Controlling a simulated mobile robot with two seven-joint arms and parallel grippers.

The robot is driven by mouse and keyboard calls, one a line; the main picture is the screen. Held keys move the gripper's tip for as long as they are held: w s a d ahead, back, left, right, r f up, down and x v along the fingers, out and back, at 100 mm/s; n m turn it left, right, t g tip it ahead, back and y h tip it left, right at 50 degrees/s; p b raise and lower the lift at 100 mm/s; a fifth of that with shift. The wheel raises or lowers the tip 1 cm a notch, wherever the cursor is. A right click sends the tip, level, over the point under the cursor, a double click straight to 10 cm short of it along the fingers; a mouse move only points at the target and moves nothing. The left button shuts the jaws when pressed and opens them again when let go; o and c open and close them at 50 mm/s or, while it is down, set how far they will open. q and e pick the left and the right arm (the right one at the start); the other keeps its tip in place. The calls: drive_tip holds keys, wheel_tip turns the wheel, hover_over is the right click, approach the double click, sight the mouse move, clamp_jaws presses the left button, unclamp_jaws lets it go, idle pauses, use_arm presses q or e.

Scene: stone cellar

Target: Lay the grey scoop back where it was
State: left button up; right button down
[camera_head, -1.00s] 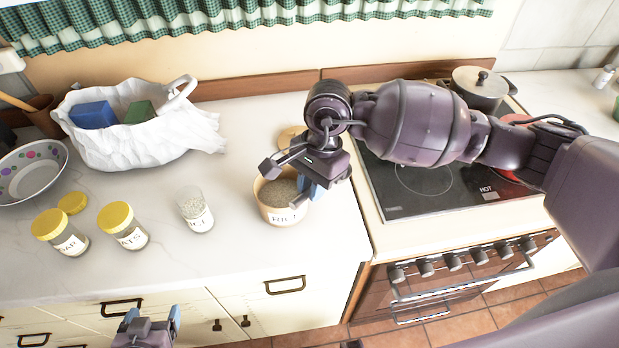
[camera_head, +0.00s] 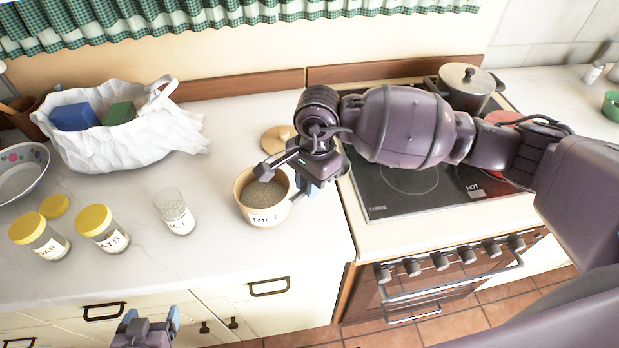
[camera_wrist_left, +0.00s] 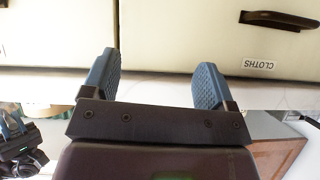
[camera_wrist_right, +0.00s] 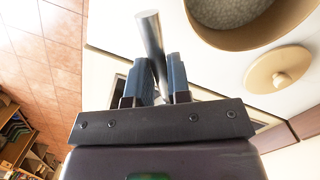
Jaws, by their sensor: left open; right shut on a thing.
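My right gripper (camera_head: 325,178) is shut on a grey rod-like handle, the grey scoop (camera_wrist_right: 150,40), seen between its fingers in the right wrist view. In the head view this gripper is at the right side of the open tan pot (camera_head: 266,219) labelled RICE, which holds greyish grain. Its round tan lid (camera_head: 276,138) with a knob lies on the counter behind the pot. The lid also shows in the right wrist view (camera_wrist_right: 278,70). My left gripper (camera_head: 148,322) is open and empty, low before the drawers.
Two yellow-lidded jars (camera_head: 103,229) (camera_head: 40,238), a loose yellow lid (camera_head: 54,206) and a glass jar (camera_head: 175,212) stand left of the pot. A white bag (camera_head: 130,145) holds blue and green blocks. The stove (camera_head: 400,205) is at right. Front counter is clear.

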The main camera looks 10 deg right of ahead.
sight(309, 217)
drive_tip(key=shift+f+b, duration=0.55)
drive_tip(key=shift+f, duration=0.95)
drive_tip(key=shift+f+b, duration=0.65)
drive_tip(key=shift+f, duration=0.1)
drive_tip(key=shift+f+b, duration=1.15)
drive_tip(key=shift+f, duration=0.15)
drive_tip(key=shift+f+b, duration=0.35)
drive_tip(key=shift+f, duration=0.15)
